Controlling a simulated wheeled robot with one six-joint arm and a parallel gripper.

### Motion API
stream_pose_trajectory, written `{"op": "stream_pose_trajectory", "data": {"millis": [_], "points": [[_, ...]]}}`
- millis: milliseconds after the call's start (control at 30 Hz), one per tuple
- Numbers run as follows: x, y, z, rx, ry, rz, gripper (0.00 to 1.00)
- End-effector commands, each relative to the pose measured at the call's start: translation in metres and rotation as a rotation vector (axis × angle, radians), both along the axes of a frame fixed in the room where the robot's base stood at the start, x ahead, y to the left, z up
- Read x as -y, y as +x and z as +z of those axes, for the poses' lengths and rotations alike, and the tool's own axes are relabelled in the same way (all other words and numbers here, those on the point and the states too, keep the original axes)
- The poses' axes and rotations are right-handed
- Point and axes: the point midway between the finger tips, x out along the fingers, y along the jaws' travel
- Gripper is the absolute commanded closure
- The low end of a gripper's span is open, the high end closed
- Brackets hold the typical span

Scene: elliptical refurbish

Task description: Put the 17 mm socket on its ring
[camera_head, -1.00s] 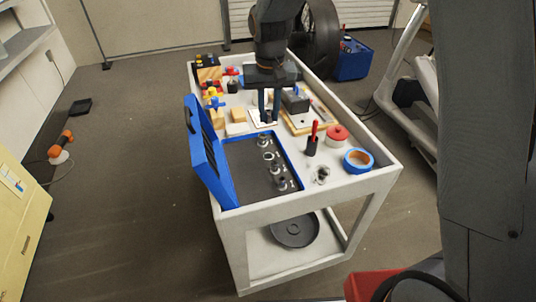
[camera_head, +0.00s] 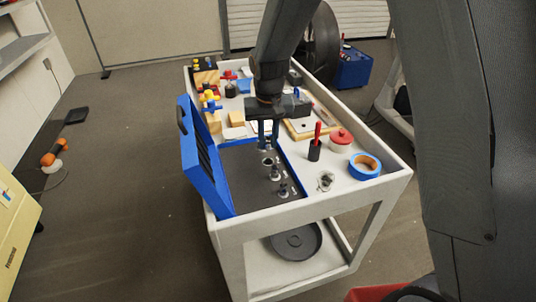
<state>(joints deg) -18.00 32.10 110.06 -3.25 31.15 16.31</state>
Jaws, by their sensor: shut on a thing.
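My gripper (camera_head: 268,143) points down over the far part of the blue tool case (camera_head: 296,199). It is shut on a small metal socket, mostly hidden between the fingertips; its size marking cannot be read. Several metal sockets stand in a row on the case's dark floor: one (camera_head: 267,161) just in front of the fingers, one (camera_head: 275,174) nearer, and another (camera_head: 283,190) nearest. The rings on the case floor are too small to make out, and the spot beneath my fingers is hidden. I cannot tell whether the held socket touches the floor.
The case's blue lid (camera_head: 204,160) stands open on the left. Right of the case are a black cup with a red handle (camera_head: 315,146), a small metal part (camera_head: 325,181), blue tape (camera_head: 365,166) and a red-lidded tin (camera_head: 341,138). Wooden blocks stand behind.

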Motion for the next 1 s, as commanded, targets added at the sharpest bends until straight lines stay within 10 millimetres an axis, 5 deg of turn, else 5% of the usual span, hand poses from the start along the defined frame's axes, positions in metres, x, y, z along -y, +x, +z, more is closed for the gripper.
{"op": "stream_pose_trajectory", "data": {"millis": [500,867,900,1000], "points": [[0.0,-0.001,-0.052,-0.001,0.0,0.0,1.0],[0.0,0.0,-0.057,0.0,0.0,0.0,1.0],[0.0,0.0,-0.058,0.0,0.0,0.0,0.78],[0.0,0.0,-0.057,0.0,0.0,0.0,0.61]]}}
